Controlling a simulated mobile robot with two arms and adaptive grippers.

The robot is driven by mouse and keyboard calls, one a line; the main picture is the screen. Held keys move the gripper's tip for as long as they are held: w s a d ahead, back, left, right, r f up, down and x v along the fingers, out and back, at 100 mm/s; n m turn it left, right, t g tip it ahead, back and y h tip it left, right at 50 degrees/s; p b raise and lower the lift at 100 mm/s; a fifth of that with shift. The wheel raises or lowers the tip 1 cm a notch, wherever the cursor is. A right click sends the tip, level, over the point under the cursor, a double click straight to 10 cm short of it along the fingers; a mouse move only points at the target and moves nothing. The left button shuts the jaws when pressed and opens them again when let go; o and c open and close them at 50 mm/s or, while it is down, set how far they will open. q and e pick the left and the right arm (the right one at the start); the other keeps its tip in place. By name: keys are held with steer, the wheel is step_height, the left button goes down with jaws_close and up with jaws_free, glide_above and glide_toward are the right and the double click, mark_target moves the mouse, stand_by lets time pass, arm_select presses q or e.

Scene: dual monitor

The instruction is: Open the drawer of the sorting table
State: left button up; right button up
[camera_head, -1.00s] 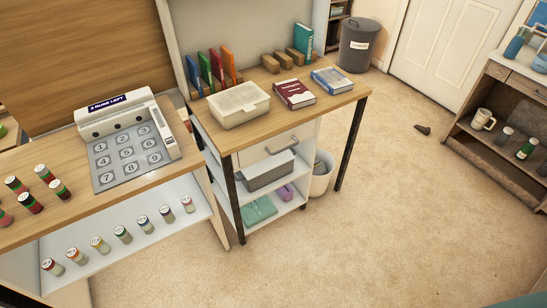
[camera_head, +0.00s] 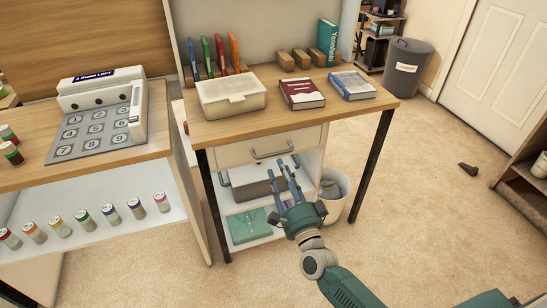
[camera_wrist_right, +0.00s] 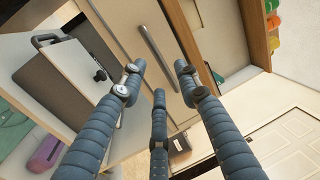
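The sorting table (camera_head: 150,119) has a wooden top and black legs. Its white drawer (camera_head: 235,153) sits under the top and looks shut. The drawer has a grey bar handle (camera_head: 272,150), which also shows in the right wrist view (camera_wrist_right: 158,57). My right gripper (camera_head: 287,172) is just below and in front of the handle, with its fingers pointing up toward it. In the right wrist view the gripper's fingers (camera_wrist_right: 157,78) are spread with nothing between them, apart from the handle. My left gripper is not in view.
On the table top are a translucent box (camera_head: 230,96), a red book (camera_head: 302,93), a blue book (camera_head: 351,85) and upright folders. Below the drawer is a grey bin (camera_head: 254,190). A white bucket (camera_head: 334,192) stands beside the right leg.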

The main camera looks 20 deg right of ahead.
mark_target(274, 155)
steer(key=w, duration=0.4)
steer(key=w+r, duration=0.1)
steer(key=w, duration=0.2)
steer(key=shift+r+b, duration=0.1)
steer(key=shift+b, duration=0.2)
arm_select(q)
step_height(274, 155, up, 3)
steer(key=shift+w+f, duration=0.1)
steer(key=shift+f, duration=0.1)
arm_select(e)
jaws_close()
